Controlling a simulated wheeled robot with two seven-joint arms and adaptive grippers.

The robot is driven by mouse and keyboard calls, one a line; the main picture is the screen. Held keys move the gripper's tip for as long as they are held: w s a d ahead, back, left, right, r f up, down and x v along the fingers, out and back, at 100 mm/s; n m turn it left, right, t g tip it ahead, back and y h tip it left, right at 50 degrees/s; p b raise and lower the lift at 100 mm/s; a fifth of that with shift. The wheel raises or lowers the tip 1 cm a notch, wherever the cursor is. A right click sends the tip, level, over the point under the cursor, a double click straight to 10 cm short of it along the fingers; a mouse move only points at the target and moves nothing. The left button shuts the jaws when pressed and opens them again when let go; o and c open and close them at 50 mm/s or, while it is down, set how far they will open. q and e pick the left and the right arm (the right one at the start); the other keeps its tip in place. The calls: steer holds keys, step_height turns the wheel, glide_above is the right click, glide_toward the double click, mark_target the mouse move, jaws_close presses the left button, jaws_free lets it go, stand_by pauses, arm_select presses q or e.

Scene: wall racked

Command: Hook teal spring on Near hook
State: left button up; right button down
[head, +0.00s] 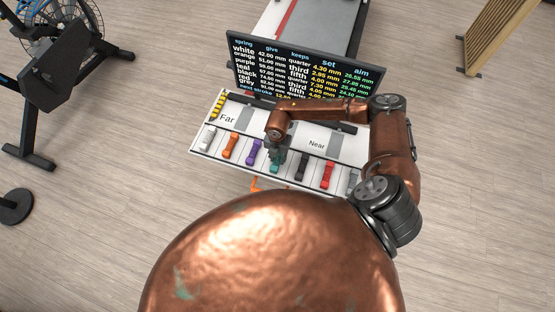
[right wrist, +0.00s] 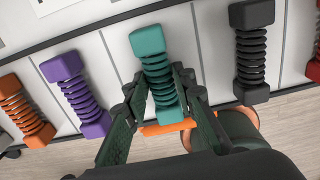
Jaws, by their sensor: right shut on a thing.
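The teal spring (right wrist: 158,70) has blocky teal ends and lies in its lane on the white board, between the purple and black springs. My right gripper (right wrist: 158,103) is shut on the lower part of the teal spring, one finger on each side. In the head view the right gripper (head: 277,154) reaches down over the teal spring (head: 275,168) and hides part of it. The word "Near" is printed on the board's right half, with a dark bar behind it; I cannot make out the Near hook itself. My left gripper is not in view.
On the white board (head: 201,140), white, orange (head: 230,145) and purple (head: 254,152) springs lie left of the teal one, black (head: 302,166) and red (head: 327,175) ones right. A text screen (head: 300,70) stands behind. An orange piece (head: 257,185) shows at the front edge.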

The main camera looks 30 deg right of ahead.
step_height(320, 180, up, 7)
steer(key=p, duration=0.5)
steer(key=shift+r+p, duration=0.1)
steer(key=shift+p, duration=0.25)
